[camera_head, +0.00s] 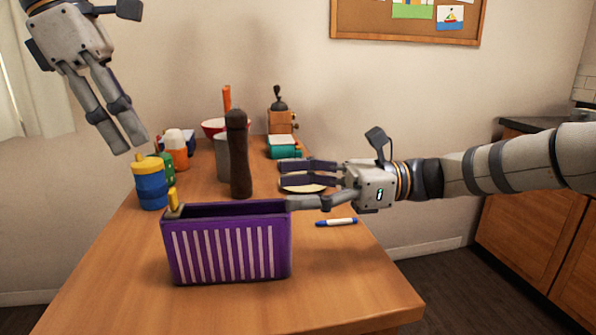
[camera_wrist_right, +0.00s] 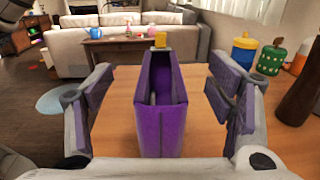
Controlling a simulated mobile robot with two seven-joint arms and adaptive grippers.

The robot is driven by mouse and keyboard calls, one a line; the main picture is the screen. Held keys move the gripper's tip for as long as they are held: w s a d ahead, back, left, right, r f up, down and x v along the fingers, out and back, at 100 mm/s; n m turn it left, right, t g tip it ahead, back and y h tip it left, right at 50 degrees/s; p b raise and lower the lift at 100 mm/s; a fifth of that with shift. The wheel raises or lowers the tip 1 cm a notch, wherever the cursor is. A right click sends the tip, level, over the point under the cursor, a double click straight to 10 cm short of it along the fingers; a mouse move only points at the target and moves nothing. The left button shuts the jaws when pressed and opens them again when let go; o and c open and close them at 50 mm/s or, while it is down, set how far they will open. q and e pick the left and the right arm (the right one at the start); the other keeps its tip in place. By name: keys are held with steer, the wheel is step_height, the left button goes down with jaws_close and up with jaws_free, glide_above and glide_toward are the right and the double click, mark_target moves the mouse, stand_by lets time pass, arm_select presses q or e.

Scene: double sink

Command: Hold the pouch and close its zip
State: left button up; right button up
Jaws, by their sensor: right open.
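The purple pouch (camera_head: 228,243) with white stripes stands upright on the table, and its top is open. A yellow zip pull (camera_head: 172,198) sits at its left end; in the right wrist view it shows at the pouch's far end (camera_wrist_right: 160,40). My right gripper (camera_head: 286,188) is open at the pouch's right end. In the right wrist view the pouch (camera_wrist_right: 162,128) lies between its spread fingers, with gaps on both sides. My left gripper (camera_head: 130,147) hangs in the air at upper left, away from the pouch, with nothing visible in it; its opening is unclear.
Behind the pouch stand a tall brown mill (camera_head: 238,155), a blue jar with a yellow lid (camera_head: 150,185) and an orange-white bottle (camera_head: 176,150). A blue-white marker (camera_head: 337,222) lies right of the pouch. The table front (camera_head: 240,310) is clear.

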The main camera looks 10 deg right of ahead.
mark_target(249, 222)
step_height(249, 222, down, 5)
steer(key=shift+r, duration=0.1)
steer(key=a, duration=0.7)
steer(key=shift+w+a+f, duration=0.2)
steer(key=shift+a+f, duration=0.05)
steer(key=shift+f, duration=0.15)
steer(key=shift+c, duration=0.2)
steer(key=c, duration=1.1)
